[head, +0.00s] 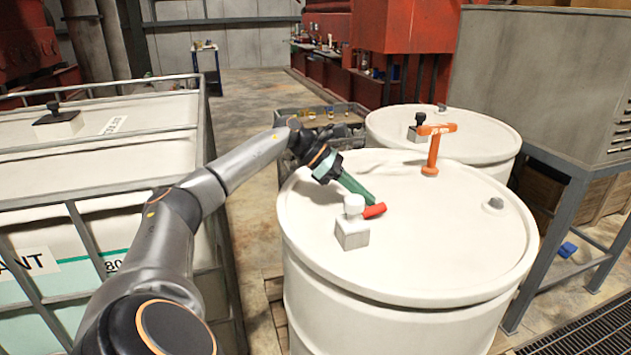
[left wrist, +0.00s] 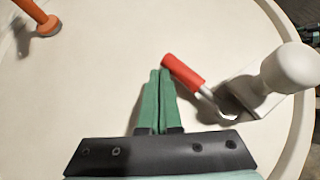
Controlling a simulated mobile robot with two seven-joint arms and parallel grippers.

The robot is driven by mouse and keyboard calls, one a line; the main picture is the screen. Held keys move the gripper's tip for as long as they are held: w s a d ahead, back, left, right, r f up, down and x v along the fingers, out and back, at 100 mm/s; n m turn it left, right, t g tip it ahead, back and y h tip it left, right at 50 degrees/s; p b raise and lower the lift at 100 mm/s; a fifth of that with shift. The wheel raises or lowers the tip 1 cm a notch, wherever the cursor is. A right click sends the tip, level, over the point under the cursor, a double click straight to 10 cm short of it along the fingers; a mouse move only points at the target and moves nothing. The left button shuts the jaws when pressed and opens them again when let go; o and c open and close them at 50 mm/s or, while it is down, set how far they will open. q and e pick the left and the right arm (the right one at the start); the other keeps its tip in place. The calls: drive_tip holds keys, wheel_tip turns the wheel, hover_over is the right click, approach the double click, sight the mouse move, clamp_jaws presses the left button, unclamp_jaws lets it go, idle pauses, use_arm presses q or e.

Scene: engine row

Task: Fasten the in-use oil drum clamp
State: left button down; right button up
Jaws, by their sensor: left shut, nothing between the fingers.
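The near white oil drum (head: 450,235) stands upright, and its lid carries a clamp (head: 352,228) with a grey block, a white knob and a red handle (head: 374,211). In the left wrist view the clamp's grey block and white knob (left wrist: 285,70) are at the right, with the red handle (left wrist: 184,74) pointing up and left. My left gripper (head: 370,196) is shut and empty, its green fingers just behind the red handle in the head view. In the left wrist view its fingertips (left wrist: 160,73) are beside the handle's red end; I cannot tell whether they touch. My right gripper is not in view.
An orange T-shaped tool (head: 433,150) stands on the same lid, and a small grey cap (head: 494,204) is at its right. A second white drum (head: 480,138) stands behind. A caged white tank (head: 90,200) is at the left, a grey metal cabinet (head: 545,80) at the right.

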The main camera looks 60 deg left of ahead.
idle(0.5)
use_arm(q)
drive_tip(key=v, duration=1.2)
drive_tip(key=shift+s+r, duration=0.15)
drive_tip(key=shift+r, duration=0.05)
drive_tip(key=shift+a, duration=0.15)
